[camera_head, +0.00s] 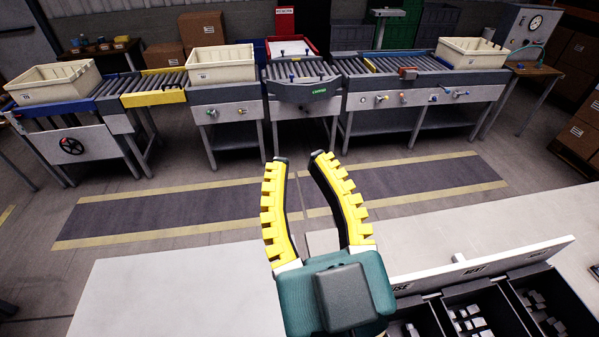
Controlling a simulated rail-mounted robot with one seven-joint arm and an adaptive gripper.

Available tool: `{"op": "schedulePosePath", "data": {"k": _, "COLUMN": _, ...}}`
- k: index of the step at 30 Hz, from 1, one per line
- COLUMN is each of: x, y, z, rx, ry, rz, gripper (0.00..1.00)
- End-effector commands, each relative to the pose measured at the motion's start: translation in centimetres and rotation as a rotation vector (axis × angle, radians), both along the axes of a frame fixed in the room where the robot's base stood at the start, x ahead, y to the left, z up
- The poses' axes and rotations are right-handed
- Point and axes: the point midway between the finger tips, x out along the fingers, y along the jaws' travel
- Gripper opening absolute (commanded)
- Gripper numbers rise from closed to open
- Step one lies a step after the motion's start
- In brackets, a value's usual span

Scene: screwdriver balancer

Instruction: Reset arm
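My gripper (299,160) is in the middle of the head view, above the gap between the front tables and the conveyor. Its two yellow, ridged fingers are apart, with nothing between the fingertips. Its dark green palm is at the bottom centre and hides part of the table and the bin behind it. No screwdriver shows in this view.
A pale table (150,300) fills the lower left and is bare. A dark compartmented bin (440,310) with metal parts is at the lower right. Across the striped floor mat (420,186) stands a roller conveyor (300,70) with cream crates (221,68).

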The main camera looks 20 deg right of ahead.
Motion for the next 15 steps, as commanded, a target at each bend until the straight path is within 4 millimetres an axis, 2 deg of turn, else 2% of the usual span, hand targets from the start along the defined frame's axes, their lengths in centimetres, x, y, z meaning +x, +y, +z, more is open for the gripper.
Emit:
{"op": "schedulePosePath", "data": {"k": 7, "x": 0.1, "y": 0.1, "z": 0.0, "rx": 0.003, "ry": 0.004, "rz": 0.002, "gripper": 0.19}}
{"op": "schedulePosePath", "data": {"k": 11, "x": 0.1, "y": 0.1, "z": 3.5, "rx": 0.005, "ry": 0.004, "rz": 0.003, "gripper": 0.19}}
{"op": "schedulePosePath", "data": {"k": 15, "x": 0.1, "y": 0.1, "z": 9.6, "rx": 0.010, "ry": 0.004, "rz": 0.005, "gripper": 0.19}}
